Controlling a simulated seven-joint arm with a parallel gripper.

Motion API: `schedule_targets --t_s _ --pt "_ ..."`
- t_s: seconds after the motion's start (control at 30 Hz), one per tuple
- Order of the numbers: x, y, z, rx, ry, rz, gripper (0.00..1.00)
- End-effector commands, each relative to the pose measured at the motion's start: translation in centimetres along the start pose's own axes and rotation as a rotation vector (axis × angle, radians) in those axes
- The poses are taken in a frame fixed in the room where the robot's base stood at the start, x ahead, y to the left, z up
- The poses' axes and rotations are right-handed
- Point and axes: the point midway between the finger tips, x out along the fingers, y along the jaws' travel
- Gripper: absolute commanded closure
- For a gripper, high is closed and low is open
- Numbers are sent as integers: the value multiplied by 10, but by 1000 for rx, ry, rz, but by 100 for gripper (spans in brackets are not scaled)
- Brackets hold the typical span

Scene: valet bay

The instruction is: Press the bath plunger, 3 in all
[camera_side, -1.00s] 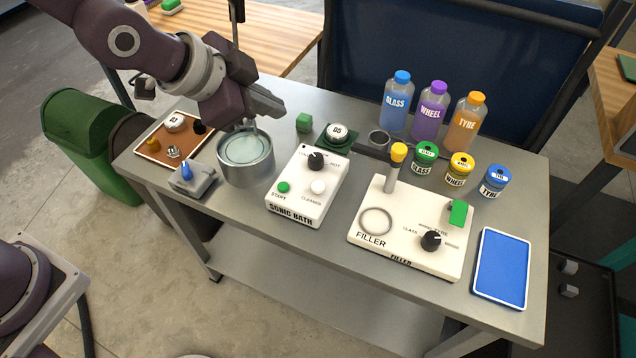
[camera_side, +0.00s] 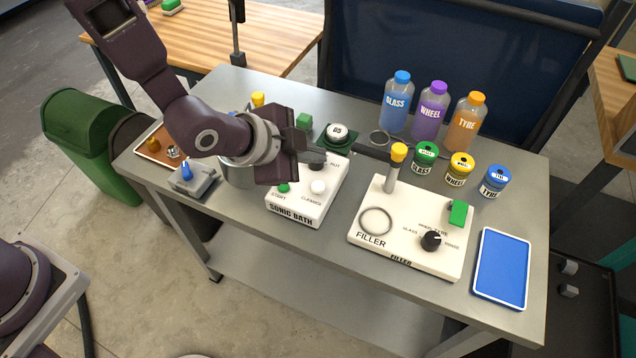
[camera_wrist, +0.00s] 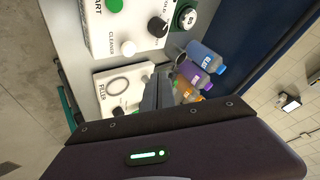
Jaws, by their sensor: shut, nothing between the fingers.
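The white sonic bath box (camera_side: 297,208) stands mid-table. It has a green START button (camera_side: 284,188), a white CLEANER button (camera_side: 318,187) and a black knob (camera_side: 317,164). The CLEANER button also shows in the wrist view (camera_wrist: 128,48), standing proud of the box. No label reads "plunger". My gripper (camera_side: 326,157) is shut and empty, over the back of the box, partly hiding the knob. In the wrist view, its fingers (camera_wrist: 158,90) are together, below the box in the picture and apart from the buttons. The round metal tub (camera_side: 238,174) is mostly hidden behind my arm.
The white filler box (camera_side: 410,225) with a yellow-topped post (camera_side: 397,165) stands to the right. Behind it are tall bottles (camera_side: 431,108) and small labelled jars (camera_side: 460,168). A blue tray (camera_side: 502,267) lies at the right end. A grey switch box (camera_side: 192,180) sits front left.

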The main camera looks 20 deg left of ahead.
Motion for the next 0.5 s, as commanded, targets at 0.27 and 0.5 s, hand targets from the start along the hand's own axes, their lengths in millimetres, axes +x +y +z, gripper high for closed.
schedule_targets --t_s 0.27,0.5 --pt "27 20 20 0 -2 1 100" --pt "37 27 27 -1 -1 0 100"
